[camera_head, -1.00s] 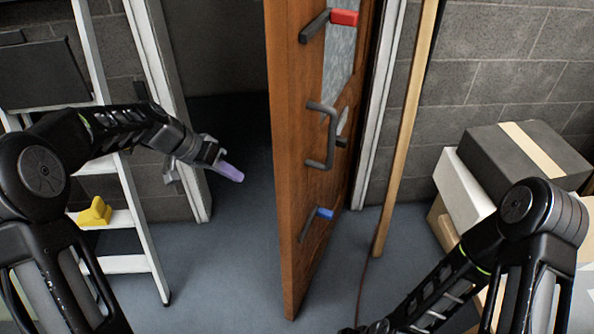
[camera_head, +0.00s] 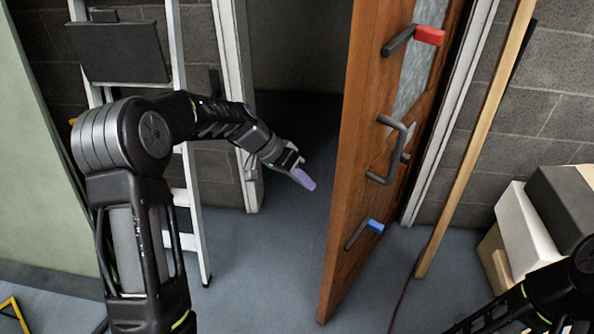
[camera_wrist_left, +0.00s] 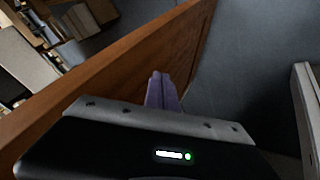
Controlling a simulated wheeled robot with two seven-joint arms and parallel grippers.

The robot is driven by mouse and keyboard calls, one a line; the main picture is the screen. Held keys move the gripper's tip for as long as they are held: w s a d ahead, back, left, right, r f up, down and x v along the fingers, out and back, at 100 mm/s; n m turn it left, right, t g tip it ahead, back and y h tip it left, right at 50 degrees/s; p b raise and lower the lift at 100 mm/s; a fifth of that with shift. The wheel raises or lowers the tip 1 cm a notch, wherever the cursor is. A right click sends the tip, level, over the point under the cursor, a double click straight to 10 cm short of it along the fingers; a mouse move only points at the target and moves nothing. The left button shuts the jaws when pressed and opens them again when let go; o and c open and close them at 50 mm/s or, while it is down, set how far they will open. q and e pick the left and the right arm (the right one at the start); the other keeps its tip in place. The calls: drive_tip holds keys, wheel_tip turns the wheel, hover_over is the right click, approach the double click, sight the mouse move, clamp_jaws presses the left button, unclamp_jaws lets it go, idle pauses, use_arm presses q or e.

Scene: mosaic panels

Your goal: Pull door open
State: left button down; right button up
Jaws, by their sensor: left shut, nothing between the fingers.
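A brown wooden door (camera_head: 350,150) stands ajar in the head view, its free edge toward me and a dark opening to its left. It carries a grey pull handle (camera_head: 398,150), a lever with a red part (camera_head: 428,36) above it and a lever with a blue part (camera_head: 374,226) below it. My left gripper (camera_head: 308,182), with purple fingertips, is shut and empty in the doorway, left of the door's edge. In the left wrist view its fingers (camera_wrist_left: 161,92) show beside the door (camera_wrist_left: 110,65). My right arm enters at the lower right; its gripper is out of frame.
A ladder (camera_head: 184,150) stands left of the doorway. A wooden pole (camera_head: 470,145) leans right of the door frame. Stacked boxes (camera_head: 530,225) stand at the far right. The floor in front of the door is clear.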

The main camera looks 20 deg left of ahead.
use_arm(q)
drive_tip(key=d+f+p, duration=0.2)
drive_tip(key=d+f, duration=0.1)
drive_tip(key=d, duration=0.3)
use_arm(e)
wheel_tip(320, 180, up, 2)
drive_tip(key=shift+r, duration=0.1)
use_arm(q)
drive_tip(key=shift+s+d, duration=0.1)
